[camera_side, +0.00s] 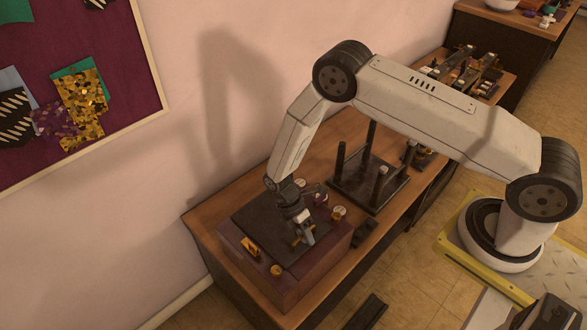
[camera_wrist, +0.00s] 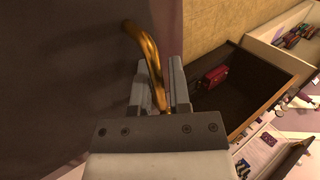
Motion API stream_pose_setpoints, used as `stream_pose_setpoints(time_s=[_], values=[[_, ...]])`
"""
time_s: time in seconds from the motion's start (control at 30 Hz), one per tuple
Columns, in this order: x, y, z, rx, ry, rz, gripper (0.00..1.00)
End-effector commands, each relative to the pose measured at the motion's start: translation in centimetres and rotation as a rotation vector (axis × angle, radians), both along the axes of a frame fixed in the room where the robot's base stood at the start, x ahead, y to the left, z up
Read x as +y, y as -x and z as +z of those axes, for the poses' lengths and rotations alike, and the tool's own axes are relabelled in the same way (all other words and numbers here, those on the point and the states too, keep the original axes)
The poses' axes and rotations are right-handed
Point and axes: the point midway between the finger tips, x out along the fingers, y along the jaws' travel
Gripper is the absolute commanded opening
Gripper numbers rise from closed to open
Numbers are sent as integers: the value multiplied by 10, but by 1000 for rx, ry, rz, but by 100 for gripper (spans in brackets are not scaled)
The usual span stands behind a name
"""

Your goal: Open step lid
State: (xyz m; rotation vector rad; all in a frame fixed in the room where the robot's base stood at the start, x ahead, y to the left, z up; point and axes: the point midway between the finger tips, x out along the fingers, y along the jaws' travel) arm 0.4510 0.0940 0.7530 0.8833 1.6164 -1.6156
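A purple box (camera_side: 319,268) with a flat dark lid (camera_side: 255,222) sits at the left end of the wooden table. The lid looks flat and closed. A gold curved handle (camera_wrist: 146,48) shows in the wrist view against the dark purplish surface. My gripper (camera_side: 303,236) points down over the lid's right part. In the wrist view my gripper (camera_wrist: 160,72) has one finger on each side of the handle. The fingers are close together, and I cannot tell whether they touch it. The handle's lower end is hidden by the gripper body.
A gold latch-like piece (camera_side: 250,247) and a gold knob (camera_side: 277,270) are on the box front. Round white-topped knobs (camera_side: 339,212) stand behind it. A dark stand with posts (camera_side: 371,187) is farther along the table. The wall is close behind.

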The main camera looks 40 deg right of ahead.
Motion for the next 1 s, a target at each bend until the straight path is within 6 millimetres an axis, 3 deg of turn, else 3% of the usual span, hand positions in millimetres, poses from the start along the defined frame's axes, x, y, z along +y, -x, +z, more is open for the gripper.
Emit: stream_pose_setpoints(time_s=[0.1,0.17,0.27,1.0], values=[[0,-6,3,-13,-1,-1,53],[0,-8,6,-14,-2,-1,68],[0,-12,12,-16,-2,-1,100],[0,-36,55,-5,0,0,100]])
